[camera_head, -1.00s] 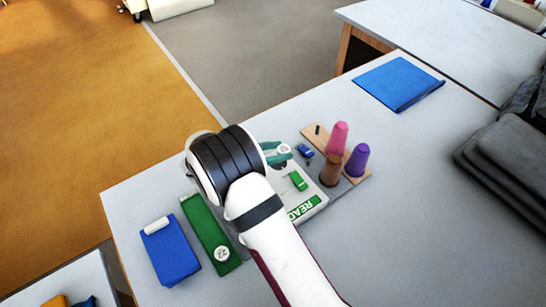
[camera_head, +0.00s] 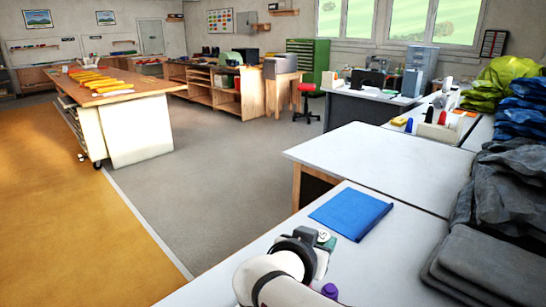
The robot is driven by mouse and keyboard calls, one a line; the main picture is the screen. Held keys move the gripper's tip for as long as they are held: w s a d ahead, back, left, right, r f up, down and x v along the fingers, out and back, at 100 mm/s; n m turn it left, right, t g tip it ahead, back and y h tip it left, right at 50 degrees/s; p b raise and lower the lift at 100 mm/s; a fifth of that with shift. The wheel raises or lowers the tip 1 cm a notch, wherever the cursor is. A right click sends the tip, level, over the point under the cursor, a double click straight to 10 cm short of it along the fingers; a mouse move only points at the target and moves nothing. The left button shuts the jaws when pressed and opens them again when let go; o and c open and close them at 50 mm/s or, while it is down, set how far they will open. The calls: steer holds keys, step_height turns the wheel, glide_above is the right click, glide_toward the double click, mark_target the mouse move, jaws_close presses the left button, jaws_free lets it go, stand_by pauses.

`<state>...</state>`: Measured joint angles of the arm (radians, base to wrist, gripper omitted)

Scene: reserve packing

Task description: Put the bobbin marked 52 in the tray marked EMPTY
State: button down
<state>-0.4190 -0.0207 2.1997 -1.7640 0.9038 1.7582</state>
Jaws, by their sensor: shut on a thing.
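My gripper (camera_head: 328,244) is at the bottom middle of the head view, seen from behind over my white arm. It is shut on a small teal piece with a round white label (camera_head: 323,236), which looks like a bobbin. The number on the label is too small to read, and my arm hides part of the piece. The tip of a purple cone (camera_head: 330,291) shows just right of my arm. No tray marked EMPTY is in view; the near part of the table is below the picture.
Dark folded cloth (camera_head: 480,265) is stacked at the right edge. A second white table (camera_head: 375,165) stands behind. Workbenches and cabinets fill the far room.

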step_height(320, 180, up, 7)
steer(key=s+d+n+y, duration=0.2)
steer(key=s, duration=0.1)
steer(key=s+d+f+n+t+y, duration=0.1)
steer(key=d+f+n+y, duration=0.25)
steer(key=d+f, duration=0.25)
steer(key=a+f+n+g+y, duration=0.1)
steer(key=a+f+n+y, duration=0.45)
steer(key=a, duration=0.75)
steer(key=a+f+n+g+y, duration=0.1)
steer(key=a+f+n+y, duration=0.1)
steer(key=a+f, duration=0.9)
steer(key=s+a+f, duration=0.2)
steer(key=a+f, duration=0.1)
steer(key=f, duration=0.2)
steer(key=s+a+f+n+y, duration=0.1)
steer(key=s+a+f, duration=0.1)
steer(key=a+f, duration=0.2)
steer(key=s+a+f+g+y, duration=0.1)
steer(key=s+a+f, duration=0.1)
steer(key=a+f, duration=0.2)
step_height(320, 180, down, 2)
steer(key=shift+s+a+f, duration=0.15)
steer(key=shift+f, duration=0.05)
steer(key=shift+f, duration=0.2)
steer(key=shift+f, duration=0.4)
steer(key=c, duration=0.7)
jaws_free()
